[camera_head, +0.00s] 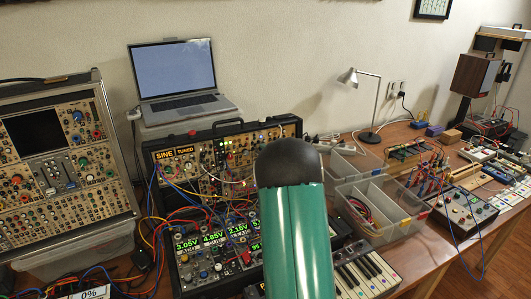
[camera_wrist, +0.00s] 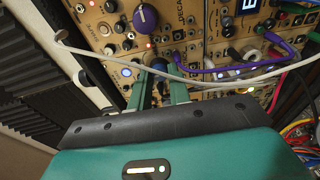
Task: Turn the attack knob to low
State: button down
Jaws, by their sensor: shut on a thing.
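In the wrist view my gripper (camera_wrist: 159,88) reaches up to a tan synth panel (camera_wrist: 115,42). Its two green fingers are closed around a small dark knob (camera_wrist: 159,66), which shows partly between the fingertips. No attack label is readable, and the knob's pointer is hidden. A large purple knob (camera_wrist: 145,17) sits above, near a "DECAY" label. In the head view my green arm hides the gripper and the knob; the black synth case (camera_head: 160,147) stands behind it.
White cables (camera_wrist: 215,80) cross just in front of the fingers. Purple cables (camera_wrist: 235,66) plug in to the right. In the head view a laptop (camera_head: 178,75) stands behind, clear plastic bins (camera_head: 383,207) to the right, and a small keyboard (camera_head: 365,275) in front.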

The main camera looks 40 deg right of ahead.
jog(key=c, duration=1.3)
grip_release()
jog(key=v, duration=1.3)
jog(key=shift+s, duration=0.4)
jog(key=shift+a+r, duration=0.1)
jog(key=shift+r, duration=0.05)
